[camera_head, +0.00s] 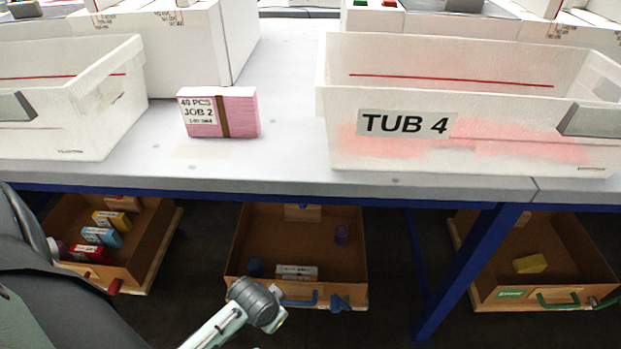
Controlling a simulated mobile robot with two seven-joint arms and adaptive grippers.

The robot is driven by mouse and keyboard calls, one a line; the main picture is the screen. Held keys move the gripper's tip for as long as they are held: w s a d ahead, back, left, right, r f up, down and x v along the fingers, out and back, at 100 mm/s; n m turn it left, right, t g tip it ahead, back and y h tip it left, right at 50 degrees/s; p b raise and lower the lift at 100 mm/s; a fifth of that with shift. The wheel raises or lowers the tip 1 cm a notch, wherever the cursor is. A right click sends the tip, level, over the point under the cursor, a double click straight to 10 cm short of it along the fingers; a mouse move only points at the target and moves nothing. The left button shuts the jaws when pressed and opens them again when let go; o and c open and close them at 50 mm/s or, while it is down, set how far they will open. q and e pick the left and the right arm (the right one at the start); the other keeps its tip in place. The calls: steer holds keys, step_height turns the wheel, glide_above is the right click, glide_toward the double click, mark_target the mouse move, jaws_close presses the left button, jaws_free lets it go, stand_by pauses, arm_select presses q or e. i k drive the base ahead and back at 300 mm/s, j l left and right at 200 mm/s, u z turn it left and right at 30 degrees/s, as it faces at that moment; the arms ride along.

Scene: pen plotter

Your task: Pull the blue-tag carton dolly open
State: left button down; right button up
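The carton dolly with the blue handle (300,300) is the middle brown carton (358,245) under the table. Its front shows below the table edge, with a blue fitting (340,303) at its front right. Inside are a white-labelled box (297,272), a blue item (255,266) and a purple item (341,233). The dark end of an arm of mine (257,303) is in front of the carton's front left, covering where a tag could be. It appears left of the handle; contact cannot be told. No fingers are distinguishable there. My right gripper is not identifiable in view.
A red-handled carton (160,240) stands left and a green-tagged carton (590,250) right. A blue table leg (465,270) stands between the middle and right cartons. The grey table (260,180) above carries TUB 4 (480,150), another tub (60,130) and a pink stack (239,110).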

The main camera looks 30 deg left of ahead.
mark_target(263, 231)
steer(key=u, duration=1)
steer(key=j+z, duration=0.25)
steer(key=j, duration=0.2)
steer(key=k+j+z, duration=0.15)
steer(key=j+z, duration=0.15)
steer(key=k+j, duration=0.05)
steer(key=j, duration=0.1)
